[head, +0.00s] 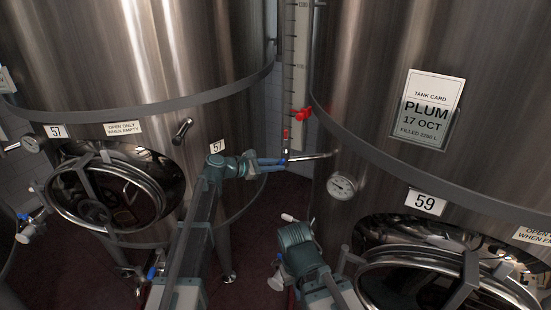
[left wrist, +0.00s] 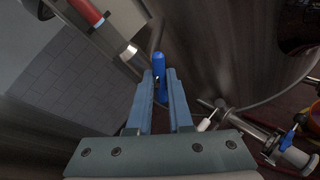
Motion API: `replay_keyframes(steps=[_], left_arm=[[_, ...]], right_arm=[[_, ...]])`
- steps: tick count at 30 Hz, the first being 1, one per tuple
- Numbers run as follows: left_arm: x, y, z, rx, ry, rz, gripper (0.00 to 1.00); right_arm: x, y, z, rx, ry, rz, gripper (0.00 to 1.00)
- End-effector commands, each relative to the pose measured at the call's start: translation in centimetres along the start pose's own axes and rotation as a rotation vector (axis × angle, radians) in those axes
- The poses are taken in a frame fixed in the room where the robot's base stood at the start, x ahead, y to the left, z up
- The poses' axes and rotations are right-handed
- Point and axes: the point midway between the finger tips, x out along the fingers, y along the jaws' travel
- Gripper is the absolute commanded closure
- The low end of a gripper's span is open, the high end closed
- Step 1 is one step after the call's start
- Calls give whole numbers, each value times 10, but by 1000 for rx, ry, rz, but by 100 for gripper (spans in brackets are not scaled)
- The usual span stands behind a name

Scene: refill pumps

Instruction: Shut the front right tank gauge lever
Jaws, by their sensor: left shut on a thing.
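The front right tank (head: 360,100) is a steel tank marked 59 with a PLUM card. Its upright sight gauge (head: 294,80) stands on its left side, with a short pipe (head: 318,156) joining the tank near the gauge's foot. My left gripper (head: 268,162) is at that foot, its fingers pointing right. In the left wrist view a blue lever (left wrist: 160,68) stands at the tips of my left fingers (left wrist: 160,92), which are shut on it. The head view hides most of the lever behind the fingers. My right arm's teal wrist (head: 298,240) is lower down; its fingers are not clearly visible.
Tank 57 (head: 140,60) stands at left with a round hatch (head: 105,195). Tank 59 has a dial (head: 342,185) and a round hatch (head: 440,280) low right. Red fittings (head: 300,114) sit on the gauge above my left gripper. A valve (left wrist: 285,150) shows in the left wrist view.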

Motion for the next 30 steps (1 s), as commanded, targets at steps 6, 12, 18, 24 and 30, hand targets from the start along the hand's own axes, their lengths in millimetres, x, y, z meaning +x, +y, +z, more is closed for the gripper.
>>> replay_keyframes(steps=[6, 12, 18, 24, 30], left_arm=[[-2, -1, 6, 175, 116, -3, 100], [0, -3, 7, 333, 221, -3, 100], [1, -5, 7, 490, 324, -4, 100], [2, -7, 7, 629, 417, -5, 100], [3, -8, 6, 739, 490, -6, 100]], right_arm=[[-26, 2, 2, -1, 0, 0, 100], [-40, 4, 2, -2, 0, 0, 100], [-50, 5, 3, -2, 0, 0, 100], [-56, 5, 3, -2, 0, 0, 100], [-58, 6, 3, -2, 0, 0, 100]])
